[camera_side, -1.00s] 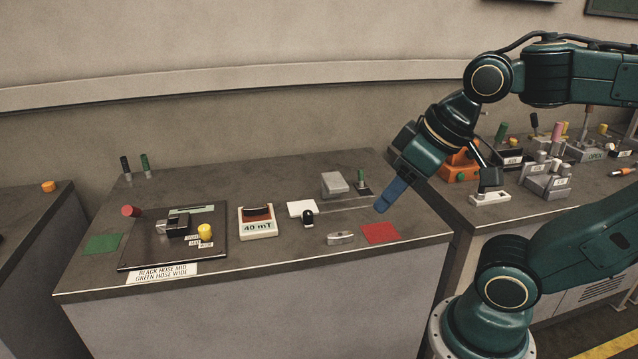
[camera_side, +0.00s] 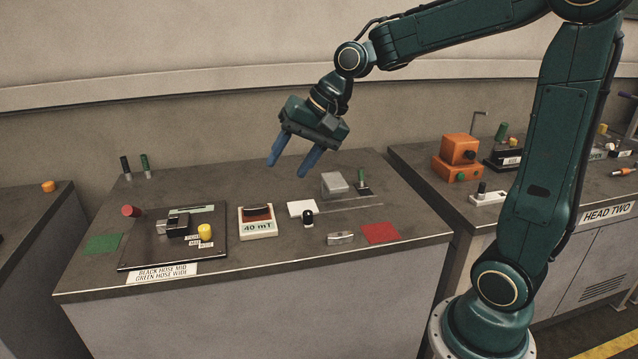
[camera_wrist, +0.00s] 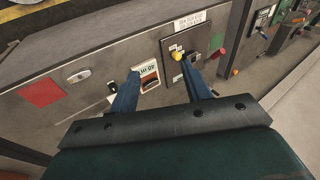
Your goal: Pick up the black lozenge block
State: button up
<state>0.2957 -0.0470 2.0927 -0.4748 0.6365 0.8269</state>
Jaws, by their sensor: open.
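A small black block (camera_side: 308,218) with rounded ends and a pale patch stands at the edge of a white card on the grey bench; its exact outline is too small to tell. It also shows as a dark shape in the wrist view (camera_wrist: 112,87), left of the left fingertip. My gripper (camera_side: 288,169) is open and empty, with two blue fingers angled down, high above the back of the bench. In the wrist view my gripper (camera_wrist: 160,72) has its fingers apart with nothing between them.
A white 40 mT meter (camera_side: 258,223) stands left of the block, and a grey block (camera_side: 334,184) behind it. A dark plate (camera_side: 140,245) with a clamp and yellow knob lies further left. A red square (camera_side: 380,233) and small metal piece (camera_side: 340,239) lie right.

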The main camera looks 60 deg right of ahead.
jog(key=w+d+f+m+y, duration=0.2)
jog(key=w+d+f+m, duration=0.25)
jog(key=w, duration=0.35)
jog(key=m+t+y, duration=0.4)
jog(key=m, duration=0.9)
send_near(261, 206)
jog(key=x, duration=0.2)
jog(key=shift+w+a+r, duration=0.1)
jog(key=shift+w+a, duration=0.15)
jog(key=shift+w, duration=0.05)
jog(key=shift+d+f+m+y, duration=0.3)
jog(key=shift+f+m, duration=0.05)
jog(key=shift+m, duration=0.1)
jog(key=shift+x, duration=1.15)
jog(key=shift+w+a, duration=0.1)
jog(key=shift+x, duration=2.45)
jog(key=shift+c, duration=0.2)
